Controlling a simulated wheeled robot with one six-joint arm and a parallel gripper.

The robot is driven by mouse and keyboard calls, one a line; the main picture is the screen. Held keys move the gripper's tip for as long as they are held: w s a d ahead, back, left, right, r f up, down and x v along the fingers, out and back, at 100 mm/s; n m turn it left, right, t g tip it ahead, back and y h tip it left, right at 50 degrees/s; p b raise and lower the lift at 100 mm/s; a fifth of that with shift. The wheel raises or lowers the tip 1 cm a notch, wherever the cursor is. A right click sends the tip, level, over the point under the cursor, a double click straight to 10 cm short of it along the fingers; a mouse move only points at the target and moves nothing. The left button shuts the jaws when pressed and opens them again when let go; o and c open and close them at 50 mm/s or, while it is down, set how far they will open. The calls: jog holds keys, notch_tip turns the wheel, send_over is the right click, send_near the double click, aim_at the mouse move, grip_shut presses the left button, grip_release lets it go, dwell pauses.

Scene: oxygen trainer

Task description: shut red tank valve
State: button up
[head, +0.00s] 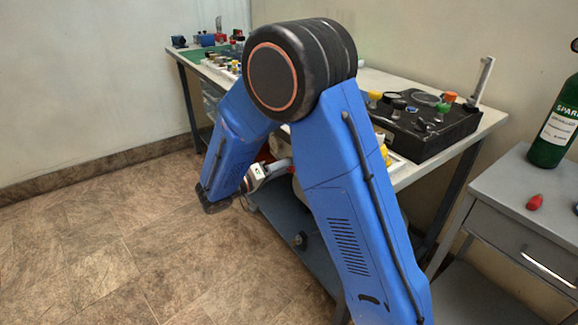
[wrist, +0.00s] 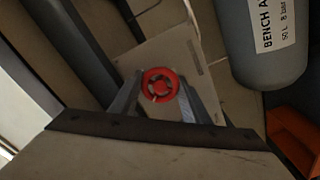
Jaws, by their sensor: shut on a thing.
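The red tank valve's round handwheel (wrist: 160,85) shows in the middle of the wrist view, with dark gaps between its rim and hub. My gripper (wrist: 161,92) has one finger on each side of the wheel and is shut on it. A grey tank (wrist: 262,45) with a white label reading "BENCH A", "50 L" and "8 bar", partly cut off, lies at the upper right of the wrist view. How far the valve is turned cannot be told. In the head view, my arm hides the wheel and the gripper's fingertips.
A long workbench (head: 490,117) runs along the wall and carries a black panel (head: 437,135) with coloured knobs. A grey side table (head: 500,185) at the right holds a green bottle (head: 556,130) and a small red object (head: 535,202). Tiled floor is clear at the left.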

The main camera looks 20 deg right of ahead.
jog(key=m, duration=0.4)
jog(key=shift+f+m, duration=0.1)
jog(key=shift+m, duration=2)
jog(key=o, duration=1)
jog(key=shift+o, duration=0.2)
jog(key=shift+a, duration=0.1)
jog(key=v, duration=1.7)
jog(key=shift+a, duration=0.15)
jog(key=shift+s+a, duration=0.1)
